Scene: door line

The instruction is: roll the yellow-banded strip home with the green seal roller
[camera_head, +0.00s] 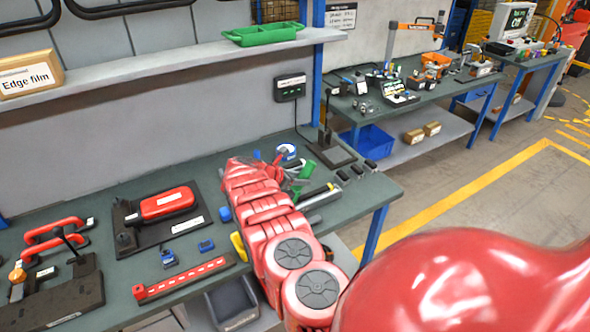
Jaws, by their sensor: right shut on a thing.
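My right arm comes in from the lower right, and its red links cover the middle of the bench. Its gripper (287,173) is small and partly hidden behind the wrist. It is shut at a green-handled tool (304,174), which looks like the green seal roller; its roller end cannot be made out. A small yellow piece (238,246) shows at the left edge of my arm, mostly covered. My left gripper is not in view.
On the green bench (95,215), a red-handled device (167,203) lies on a black plate, with a red slotted bar (183,280) in front. A black stand (330,148) and small dark blocks (343,176) are near the right end. A shelf (150,67) runs above.

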